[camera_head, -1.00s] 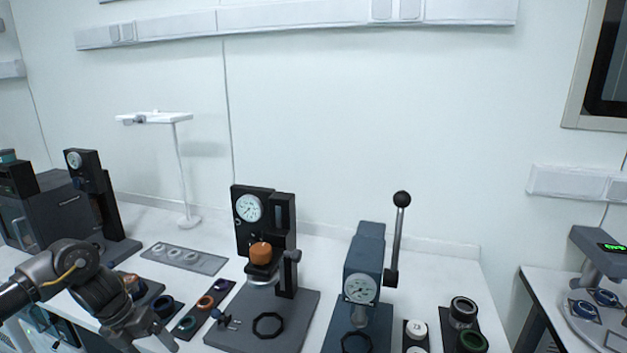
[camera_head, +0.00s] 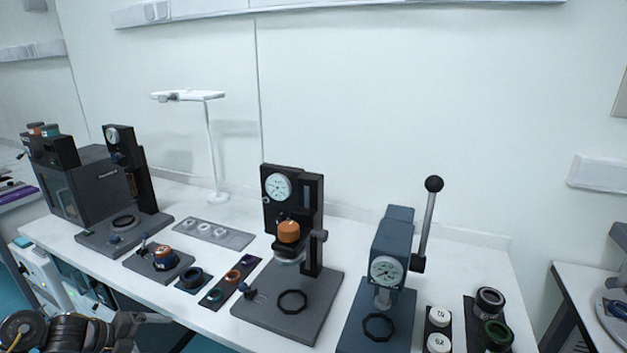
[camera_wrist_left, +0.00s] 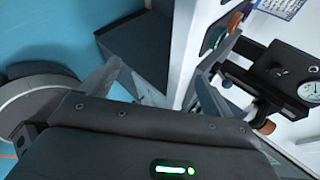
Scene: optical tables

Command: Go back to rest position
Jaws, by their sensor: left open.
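My left gripper (camera_head: 135,325) is low at the left corner of the head view, in front of the table's front edge and below the tabletop. No object shows between its fingers. In the left wrist view my left gripper (camera_wrist_left: 160,82) has its fingers apart and empty, with blue floor and a dark box-like surface beyond them. My right gripper is not in view.
The white table (camera_head: 225,330) carries a dial-gauge stand with an orange knob (camera_head: 289,231), a blue lever press (camera_head: 388,270), ring trays and a grey box machine (camera_head: 92,185). A small dark plate with an orange-topped part (camera_head: 165,257) lies near the front edge.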

